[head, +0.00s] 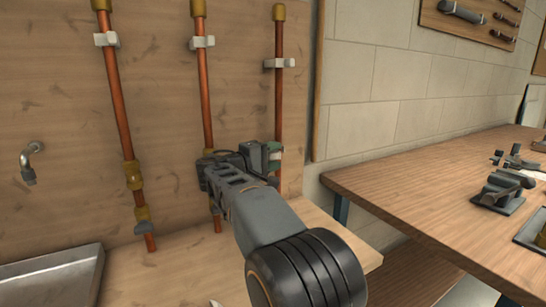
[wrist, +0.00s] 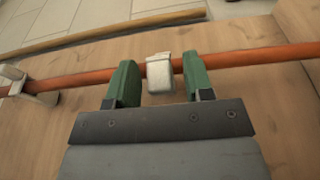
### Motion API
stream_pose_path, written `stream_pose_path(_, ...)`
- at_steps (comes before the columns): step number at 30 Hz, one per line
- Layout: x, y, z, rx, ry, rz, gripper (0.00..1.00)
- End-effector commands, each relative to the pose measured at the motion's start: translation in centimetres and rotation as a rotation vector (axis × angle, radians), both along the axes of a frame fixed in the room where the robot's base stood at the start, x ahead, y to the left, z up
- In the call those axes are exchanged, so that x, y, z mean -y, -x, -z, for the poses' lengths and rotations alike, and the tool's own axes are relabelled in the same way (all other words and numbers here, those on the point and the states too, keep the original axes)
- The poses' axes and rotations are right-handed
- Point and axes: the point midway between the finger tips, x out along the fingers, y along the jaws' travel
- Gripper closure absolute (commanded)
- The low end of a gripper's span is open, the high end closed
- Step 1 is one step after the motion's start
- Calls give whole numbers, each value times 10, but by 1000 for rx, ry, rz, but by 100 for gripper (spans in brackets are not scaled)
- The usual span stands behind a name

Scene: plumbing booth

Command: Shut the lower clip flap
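My gripper (head: 266,157) is at the right-hand copper pipe (head: 279,110) in the head view. In the wrist view its two green fingers (wrist: 161,80) are open, one on each side of a pale clip (wrist: 160,74) along the pipe (wrist: 234,56). A gap shows between the clip and each finger. This looks like the lower clip; my gripper and arm hide it in the head view. A pale flap part covers the pipe there, but I cannot tell whether it is fully closed. The upper clip (head: 279,63) is higher on the same pipe.
Two more copper pipes (head: 119,98) (head: 204,94) with clips run down the wooden wall to the left. A metal basin (head: 62,272) and a tap (head: 31,160) are at far left. A wooden workbench (head: 425,190) with tools stands at right.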

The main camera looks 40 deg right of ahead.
Motion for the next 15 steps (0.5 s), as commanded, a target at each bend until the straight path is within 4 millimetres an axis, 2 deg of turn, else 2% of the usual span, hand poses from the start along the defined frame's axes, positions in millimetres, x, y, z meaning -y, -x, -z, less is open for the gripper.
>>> stream_pose_path(1,0,0,0,0,0,0,58)
stream_pose_path(12,0,0,0,0,0,0,93)
stream_pose_path(15,0,0,0,0,0,0,100)
